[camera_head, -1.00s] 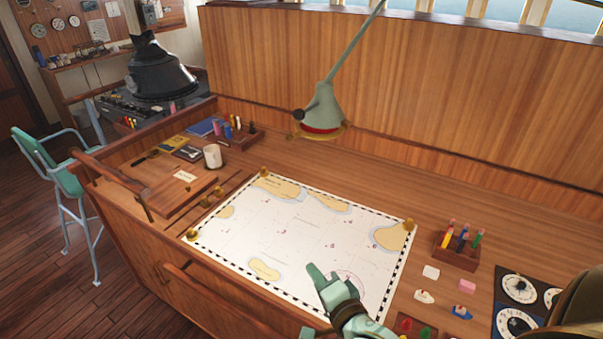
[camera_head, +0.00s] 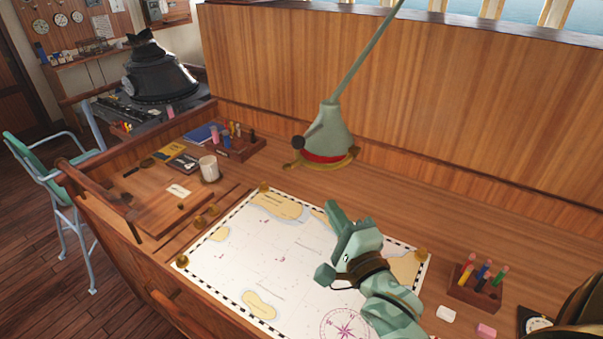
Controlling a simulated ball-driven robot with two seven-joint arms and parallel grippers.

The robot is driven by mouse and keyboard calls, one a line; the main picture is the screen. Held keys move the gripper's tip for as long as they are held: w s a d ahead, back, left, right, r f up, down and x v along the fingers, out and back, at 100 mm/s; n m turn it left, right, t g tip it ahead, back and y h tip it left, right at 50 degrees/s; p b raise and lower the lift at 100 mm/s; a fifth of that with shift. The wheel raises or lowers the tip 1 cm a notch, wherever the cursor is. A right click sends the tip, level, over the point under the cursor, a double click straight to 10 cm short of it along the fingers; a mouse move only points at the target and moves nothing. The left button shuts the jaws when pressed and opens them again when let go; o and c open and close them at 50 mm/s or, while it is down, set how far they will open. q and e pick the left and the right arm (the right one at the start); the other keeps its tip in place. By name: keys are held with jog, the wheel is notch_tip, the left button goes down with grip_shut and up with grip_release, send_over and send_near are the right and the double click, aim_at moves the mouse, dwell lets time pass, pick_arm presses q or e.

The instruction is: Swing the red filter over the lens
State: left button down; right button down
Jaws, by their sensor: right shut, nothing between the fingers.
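A green lamp (camera_head: 330,132) hangs on a thin slanted arm low over the back of the chart desk. A red band (camera_head: 322,158), which looks like the red filter, shows at the shade's lower rim, above a brass ring (camera_head: 346,162). The lens itself is hidden from this angle. A dark knob (camera_head: 298,143) sits at the shade's left side. My right gripper (camera_head: 334,209) is shut and empty over the chart, in front of and below the lamp, apart from it. My left gripper is not in view.
A chart (camera_head: 250,268) with brass weights covers the desk middle. A white mug (camera_head: 209,168) and a pen rack (camera_head: 240,147) stand at the left. Another pen rack (camera_head: 474,292) is at the right. A wooden panel (camera_head: 460,110) rises behind the desk.

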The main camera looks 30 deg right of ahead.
jog(key=w+a+r+p, duration=0.1)
jog(key=w+p, duration=0.1)
jog(key=w, duration=0.8)
jog(key=shift+w+a+r, duration=0.25)
jog(key=shift+a+r, duration=0.05)
jog(key=shift+a, duration=0.05)
